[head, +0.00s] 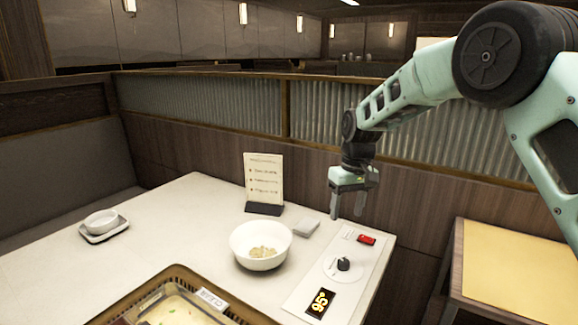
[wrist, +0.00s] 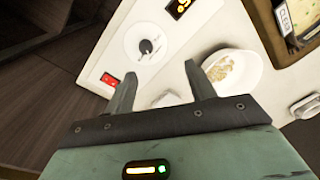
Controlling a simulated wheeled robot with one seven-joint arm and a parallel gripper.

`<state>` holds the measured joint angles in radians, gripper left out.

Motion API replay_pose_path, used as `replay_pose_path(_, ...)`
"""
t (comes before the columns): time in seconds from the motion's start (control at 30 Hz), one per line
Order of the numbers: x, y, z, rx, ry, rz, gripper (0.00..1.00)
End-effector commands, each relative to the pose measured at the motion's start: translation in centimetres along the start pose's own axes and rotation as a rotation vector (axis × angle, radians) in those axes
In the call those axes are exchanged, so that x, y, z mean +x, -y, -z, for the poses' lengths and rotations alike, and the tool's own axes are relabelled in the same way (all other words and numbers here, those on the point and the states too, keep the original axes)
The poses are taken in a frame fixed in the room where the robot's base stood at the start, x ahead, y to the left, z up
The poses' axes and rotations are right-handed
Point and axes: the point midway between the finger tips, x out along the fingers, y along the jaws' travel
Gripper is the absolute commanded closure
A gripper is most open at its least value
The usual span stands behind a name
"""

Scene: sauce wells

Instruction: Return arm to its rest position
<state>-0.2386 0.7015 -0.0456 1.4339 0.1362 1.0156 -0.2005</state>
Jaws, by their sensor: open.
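My arm reaches in from the right in the head view, with my gripper (head: 348,207) pointing down above the back right part of the white table (head: 180,225). The gripper is open and empty, its two fingers apart. In the wrist view my gripper (wrist: 162,92) also shows open, with nothing between the fingertips. A control panel with a round dial (head: 343,264) and a red switch (head: 366,239) lies below and to the right of it. The dial (wrist: 146,46) and the red switch (wrist: 110,80) also show in the wrist view.
A white bowl (head: 243,234) with pale food stands mid-table. A menu stand (head: 264,183) is behind it. A partition (head: 220,105) runs behind; a yellow-topped table (head: 515,265) is at right.

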Motion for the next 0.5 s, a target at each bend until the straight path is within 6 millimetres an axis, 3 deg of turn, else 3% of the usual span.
replay_pose_path(0.1, -2.3, 5.9, -4.7, -0.051, -0.005, 0.039, 0.45)
replay_pose_path(0.17, -3.1, 8.7, -7.6, -0.08, -0.006, 0.052, 0.45)
replay_pose_path(0.3, -4.3, 14.0, -15.5, -0.158, -0.005, 0.061, 0.45)
replay_pose_path(0.4, -4.4, 16.5, -21.7, -0.216, -0.002, 0.047, 0.45)
replay_pose_path(0.5, -4.1, 17.7, -27.3, -0.266, -0.003, 0.022, 0.45)
